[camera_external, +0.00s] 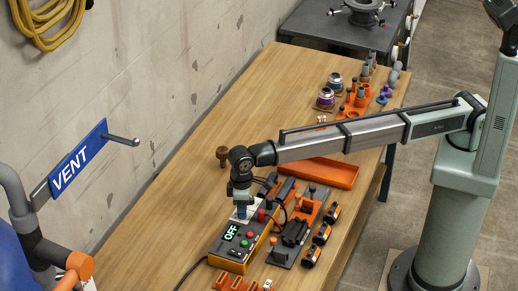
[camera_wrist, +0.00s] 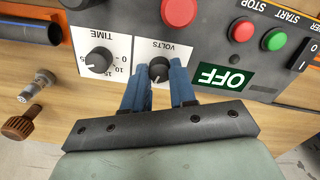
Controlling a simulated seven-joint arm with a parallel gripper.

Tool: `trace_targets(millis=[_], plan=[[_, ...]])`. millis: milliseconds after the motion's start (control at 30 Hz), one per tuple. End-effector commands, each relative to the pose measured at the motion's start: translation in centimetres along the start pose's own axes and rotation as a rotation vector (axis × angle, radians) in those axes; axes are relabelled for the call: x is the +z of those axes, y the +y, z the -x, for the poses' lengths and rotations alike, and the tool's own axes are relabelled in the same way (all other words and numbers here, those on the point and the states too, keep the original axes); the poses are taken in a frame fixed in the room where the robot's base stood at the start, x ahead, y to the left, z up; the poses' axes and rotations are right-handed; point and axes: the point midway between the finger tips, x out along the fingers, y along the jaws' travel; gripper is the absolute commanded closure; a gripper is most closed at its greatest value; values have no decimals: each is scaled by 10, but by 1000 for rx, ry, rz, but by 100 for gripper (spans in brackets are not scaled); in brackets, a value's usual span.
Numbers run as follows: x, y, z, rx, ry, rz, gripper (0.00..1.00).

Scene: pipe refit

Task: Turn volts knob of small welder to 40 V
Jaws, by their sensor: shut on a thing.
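The small welder (camera_external: 232,252) is a dark-topped box with orange sides on the workbench; its display (camera_wrist: 224,77) reads OFF. The black volts knob (camera_wrist: 159,69) sits on a white panel marked VOLTS, upside down in the wrist view. My gripper (camera_wrist: 158,84) has its blue fingers on either side of this knob and is shut on it. In the external view my gripper (camera_external: 241,211) points straight down at the far end of the welder and hides the knob. The scale by the volts knob is mostly covered by the fingers, so its setting cannot be read.
The time knob (camera_wrist: 98,60) is beside the volts knob. Red stop (camera_wrist: 241,30) and green start (camera_wrist: 274,39) buttons and a rocker switch (camera_wrist: 302,54) are on the same face. An orange tray (camera_external: 325,172) and clamps lie to the right.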

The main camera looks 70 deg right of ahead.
Motion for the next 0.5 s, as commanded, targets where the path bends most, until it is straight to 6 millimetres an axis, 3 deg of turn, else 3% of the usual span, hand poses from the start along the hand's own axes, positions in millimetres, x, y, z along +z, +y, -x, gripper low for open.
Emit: trace_targets(millis=[500], plan=[[0, 0, 0, -1, 1, -367, 100]])
